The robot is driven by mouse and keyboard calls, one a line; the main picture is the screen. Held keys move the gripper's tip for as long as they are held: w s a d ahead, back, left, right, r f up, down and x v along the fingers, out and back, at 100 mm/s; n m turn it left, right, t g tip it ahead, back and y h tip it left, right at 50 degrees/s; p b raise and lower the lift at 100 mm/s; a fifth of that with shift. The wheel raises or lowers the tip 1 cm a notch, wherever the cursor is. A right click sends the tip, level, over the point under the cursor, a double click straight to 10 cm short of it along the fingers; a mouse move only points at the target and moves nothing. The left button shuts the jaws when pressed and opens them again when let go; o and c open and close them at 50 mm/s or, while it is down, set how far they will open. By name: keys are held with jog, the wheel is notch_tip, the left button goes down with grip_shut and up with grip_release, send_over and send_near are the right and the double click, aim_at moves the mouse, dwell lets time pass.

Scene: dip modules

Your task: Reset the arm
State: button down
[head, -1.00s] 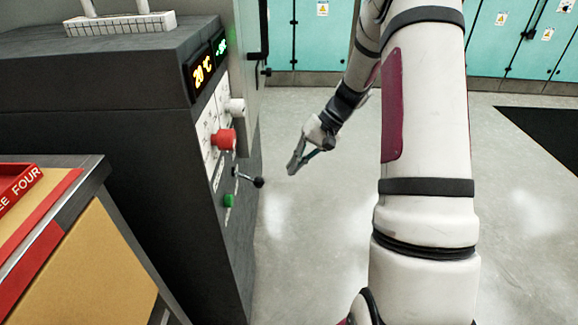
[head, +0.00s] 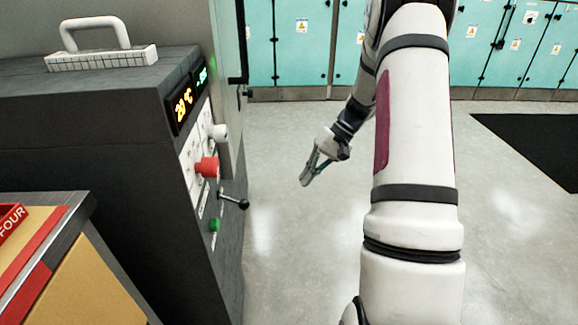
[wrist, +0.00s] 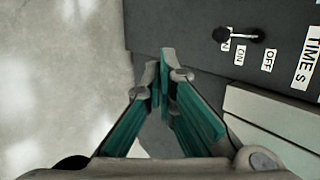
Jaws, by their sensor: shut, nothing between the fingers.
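My arm (head: 415,130) reaches forward in the right half of the head view and bends down past its elbow. My gripper (head: 304,184) hangs over the open floor, to the right of the dark machine and apart from it. In the wrist view my gripper (wrist: 160,75) is shut, with its teal fingers close together at the tips and nothing between them. A black lever knob (wrist: 222,34) on the machine's panel lies beyond the fingertips to the right, beside ON and OFF labels.
The dark machine (head: 95,130) at left carries a red knob (head: 207,167), a black-knobbed lever (head: 243,204) and a green button (head: 214,225). A yellow-sided cart (head: 75,290) stands at lower left. Teal lockers (head: 300,60) line the back. The floor between is clear.

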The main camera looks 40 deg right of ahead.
jog(key=s+a+r+n+g+h, duration=0.1)
jog(key=s+a+r+n, duration=0.1)
jog(key=s+a+r, duration=0.5)
jog(key=s+a+r+n+g+h, duration=0.1)
jog(key=s+a+r+h, duration=0.1)
jog(key=a+r, duration=0.8)
jog(key=s+a+r+n+h, duration=0.15)
jog(key=s+a, duration=0.25)
jog(key=s, duration=0.7)
jog(key=s+a+n+h, duration=0.1)
jog(key=s+a+h, duration=0.2)
jog(key=s, duration=0.9)
notch_tip(320, 180, up, 31)
jog(key=t+p, duration=0.4)
jog(key=p, duration=2.5)
jog(key=shift+w, duration=0.15)
jog(key=shift+d+n, duration=0.1)
jog(key=shift+n, duration=0.15)
